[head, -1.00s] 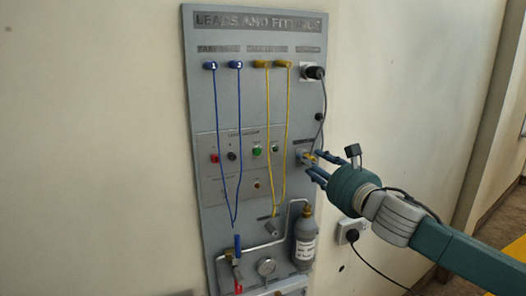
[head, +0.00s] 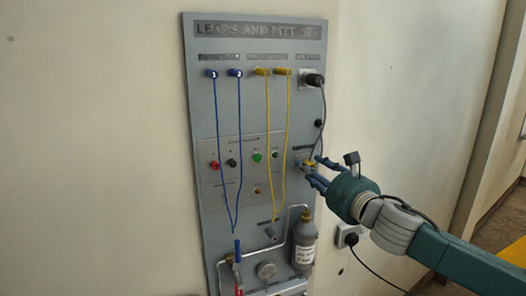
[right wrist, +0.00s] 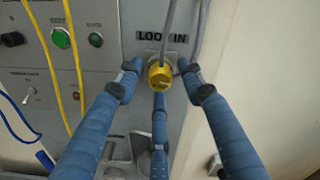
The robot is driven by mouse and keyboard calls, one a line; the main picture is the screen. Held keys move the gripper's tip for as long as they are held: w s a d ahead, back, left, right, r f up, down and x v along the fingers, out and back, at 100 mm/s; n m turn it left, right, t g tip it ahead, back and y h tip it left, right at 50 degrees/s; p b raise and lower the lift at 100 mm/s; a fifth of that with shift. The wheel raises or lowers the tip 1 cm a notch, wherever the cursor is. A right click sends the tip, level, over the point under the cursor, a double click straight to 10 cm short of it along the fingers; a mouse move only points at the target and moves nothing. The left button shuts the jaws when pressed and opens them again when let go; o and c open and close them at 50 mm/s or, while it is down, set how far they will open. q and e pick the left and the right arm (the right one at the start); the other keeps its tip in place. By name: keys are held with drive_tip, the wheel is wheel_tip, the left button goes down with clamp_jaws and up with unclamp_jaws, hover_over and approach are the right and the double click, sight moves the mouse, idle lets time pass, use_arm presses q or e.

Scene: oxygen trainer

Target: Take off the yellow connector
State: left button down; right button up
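The yellow connector (right wrist: 160,75) sits on the grey panel under a partly hidden label, with a grey cable rising from it in the right wrist view. In the head view it is a small yellow spot (head: 308,162) at the panel's right side. My right gripper (right wrist: 159,82) has its three blue fingers spread around the connector, left, right and below. The left and right fingertips look apart from it; whether the lower one touches is unclear. My right gripper also shows in the head view (head: 316,171). My left gripper is in neither view.
A wall socket (head: 350,236) is below my arm.

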clamp_jaws()
drive_tip(key=shift+n, duration=0.6)
drive_tip(key=shift+p+v, duration=1.05)
drive_tip(key=shift+v, duration=1.35)
